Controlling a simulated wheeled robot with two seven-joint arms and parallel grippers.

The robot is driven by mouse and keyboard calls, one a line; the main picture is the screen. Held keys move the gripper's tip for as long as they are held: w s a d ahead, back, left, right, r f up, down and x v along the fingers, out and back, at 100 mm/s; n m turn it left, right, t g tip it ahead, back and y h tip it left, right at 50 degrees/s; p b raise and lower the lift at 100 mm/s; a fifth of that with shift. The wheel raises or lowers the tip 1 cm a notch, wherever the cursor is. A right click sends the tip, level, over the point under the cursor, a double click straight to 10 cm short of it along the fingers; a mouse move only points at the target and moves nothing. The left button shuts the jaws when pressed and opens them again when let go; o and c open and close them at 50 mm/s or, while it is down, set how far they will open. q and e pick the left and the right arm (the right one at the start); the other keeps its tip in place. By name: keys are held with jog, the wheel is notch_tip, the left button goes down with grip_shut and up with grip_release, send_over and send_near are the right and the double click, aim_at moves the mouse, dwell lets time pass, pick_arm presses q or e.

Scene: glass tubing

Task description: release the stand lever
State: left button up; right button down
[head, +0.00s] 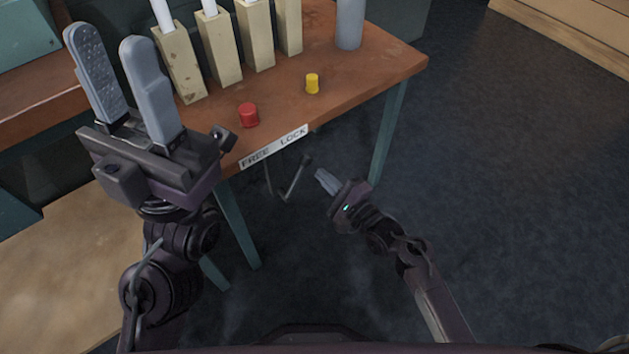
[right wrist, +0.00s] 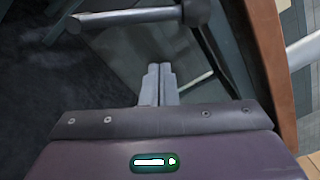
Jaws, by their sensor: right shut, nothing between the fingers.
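The stand lever (head: 294,181) is a thin bent metal rod with a dark knob, hanging under the front edge of the bench. Its knob is below the LOCK end of the white FREE / LOCK label (head: 274,147). In the right wrist view the lever rod (right wrist: 130,17) and its dark knob cross the top, beyond my fingertips. My right gripper (head: 321,176) is shut and empty, just right of the lever and apart from it; its closed fingers also show in the right wrist view (right wrist: 158,72). My left gripper (head: 108,58) is open and empty, raised in front of the bench's left part.
The wooden bench top (head: 365,75) carries a red cap (head: 248,115), a yellow cap (head: 312,83), several pale blocks holding white tubes, and a grey cylinder (head: 350,22). A teal bench leg (head: 388,130) stands behind my right gripper. The floor to the right is clear.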

aim_at(297, 178)
jog(key=shift+s+a+r, duration=0.35)
jog(key=shift+a+r, duration=0.05)
jog(key=shift+a, duration=0.3)
jog(key=shift+s+a+r, duration=0.35)
jog(key=shift+a+r, duration=0.05)
jog(key=shift+a, duration=0.3)
jog(key=shift+a+r+n, duration=0.1)
jog(key=shift+r+n, duration=0.1)
jog(key=shift+n, duration=0.1)
